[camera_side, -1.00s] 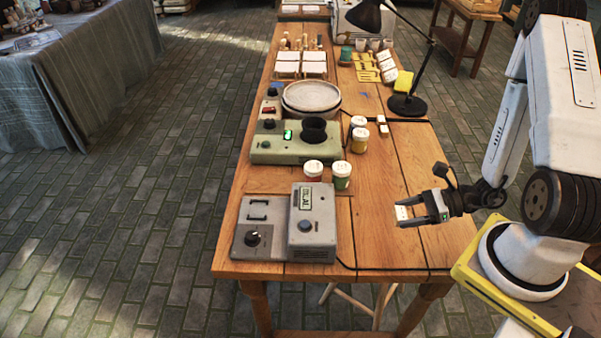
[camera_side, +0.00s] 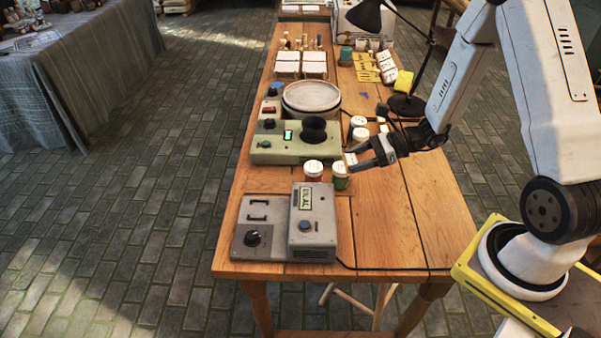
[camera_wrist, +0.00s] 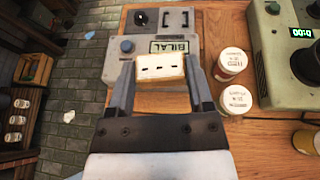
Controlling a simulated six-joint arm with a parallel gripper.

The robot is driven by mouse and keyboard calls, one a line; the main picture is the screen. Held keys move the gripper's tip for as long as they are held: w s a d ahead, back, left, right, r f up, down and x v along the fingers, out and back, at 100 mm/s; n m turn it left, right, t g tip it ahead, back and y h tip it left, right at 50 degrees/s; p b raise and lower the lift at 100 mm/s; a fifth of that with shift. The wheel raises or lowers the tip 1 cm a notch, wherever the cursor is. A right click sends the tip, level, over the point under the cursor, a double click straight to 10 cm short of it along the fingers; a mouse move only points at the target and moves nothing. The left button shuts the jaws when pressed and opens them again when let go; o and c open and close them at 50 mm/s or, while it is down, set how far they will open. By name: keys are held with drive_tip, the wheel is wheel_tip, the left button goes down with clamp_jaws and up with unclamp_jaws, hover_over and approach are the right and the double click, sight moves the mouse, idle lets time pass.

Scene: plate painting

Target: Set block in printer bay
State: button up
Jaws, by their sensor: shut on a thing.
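My gripper (camera_side: 364,160) is shut on a small pale block (camera_side: 351,159), held above the table beside the jars. The printer (camera_side: 312,222) is the grey machine at the near end of the table. The block is apart from the printer. I cannot make out the bay clearly.
White-lidded jars (camera_side: 313,167) stand behind the printer. A green machine (camera_side: 290,147) with a dark cup is beyond, then a round turntable (camera_side: 312,96). A black lamp (camera_side: 407,104) stands at the right. The table's near right (camera_side: 400,220) is clear except for a cable.

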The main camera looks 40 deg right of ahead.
drive_tip(key=w+a+r, duration=0.4)
drive_tip(key=w+r, duration=0.2)
drive_tip(key=s+d+f, duration=0.2)
drive_tip(key=s+f, duration=0.4)
drive_tip(key=s, duration=0.4)
drive_tip(key=s+d+f+m+t+h, duration=0.1)
drive_tip(key=s+d+f, duration=0.1)
drive_tip(key=s+f, duration=0.4)
drive_tip(key=s, duration=0.5)
drive_tip(key=shift+d+f, duration=0.15)
drive_tip(key=shift+d, duration=0.05)
drive_tip(key=w+f, duration=0.2)
drive_tip(key=w, duration=0.2)
drive_tip(key=w+d+f, duration=0.1)
drive_tip(key=w+f, duration=0.2)
drive_tip(key=w, duration=0.1)
drive_tip(key=w+f, duration=0.2)
drive_tip(key=w, duration=0.2)
drive_tip(key=shift+d+f, duration=0.3)
drive_tip(key=shift+f, duration=0.05)
drive_tip(key=shift+w+d+f, duration=0.1)
drive_tip(key=shift+w+f, duration=0.3)
drive_tip(key=shift+f, duration=0.1)
